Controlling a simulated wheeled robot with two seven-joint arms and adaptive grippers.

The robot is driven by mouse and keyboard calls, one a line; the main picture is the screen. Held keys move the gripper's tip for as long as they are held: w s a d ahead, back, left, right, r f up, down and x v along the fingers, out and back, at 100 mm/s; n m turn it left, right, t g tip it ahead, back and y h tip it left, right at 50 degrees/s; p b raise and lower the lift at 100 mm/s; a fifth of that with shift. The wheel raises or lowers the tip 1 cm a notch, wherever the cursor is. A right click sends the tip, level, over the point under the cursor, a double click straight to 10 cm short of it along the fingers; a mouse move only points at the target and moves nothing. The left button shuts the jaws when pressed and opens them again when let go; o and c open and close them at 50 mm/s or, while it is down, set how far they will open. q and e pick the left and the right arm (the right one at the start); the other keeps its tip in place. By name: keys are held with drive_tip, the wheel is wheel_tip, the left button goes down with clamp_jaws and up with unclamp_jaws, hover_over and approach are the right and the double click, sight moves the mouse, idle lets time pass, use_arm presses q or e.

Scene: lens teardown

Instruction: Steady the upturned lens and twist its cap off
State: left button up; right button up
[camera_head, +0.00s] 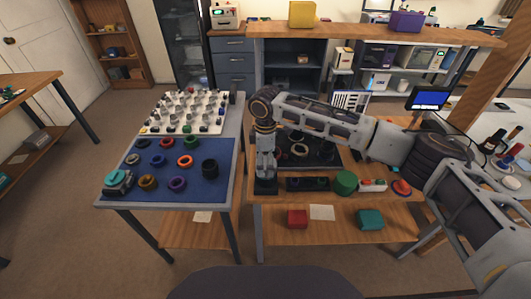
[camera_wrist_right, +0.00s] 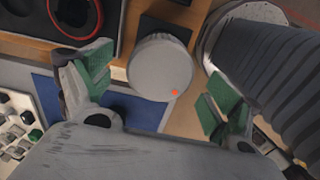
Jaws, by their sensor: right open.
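The upturned lens shows in the right wrist view as a grey round body with a flat disc-shaped top (camera_wrist_right: 158,68), which I take to be its cap, with a small orange dot near the rim. It stands by a dark square pad (camera_wrist_right: 165,32). My right gripper (camera_wrist_right: 157,92) is open, its green-padded fingers on either side of the lens with gaps to both. In the head view my right gripper (camera_head: 265,170) points down over a small black base (camera_head: 265,187) at the table's left front corner and largely hides the lens. My left gripper is in neither view.
A blue mat (camera_head: 195,190) with several rings and lens parts lies on the left table, beside a white tray (camera_head: 205,97) of small parts. A dark strip (camera_head: 307,184), a green cylinder (camera_head: 346,182) and a red button (camera_head: 401,187) line the right table's front edge.

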drive_tip(key=shift+f, duration=1.1)
drive_tip(key=shift+c, duration=0.4)
drive_tip(key=c, duration=1)
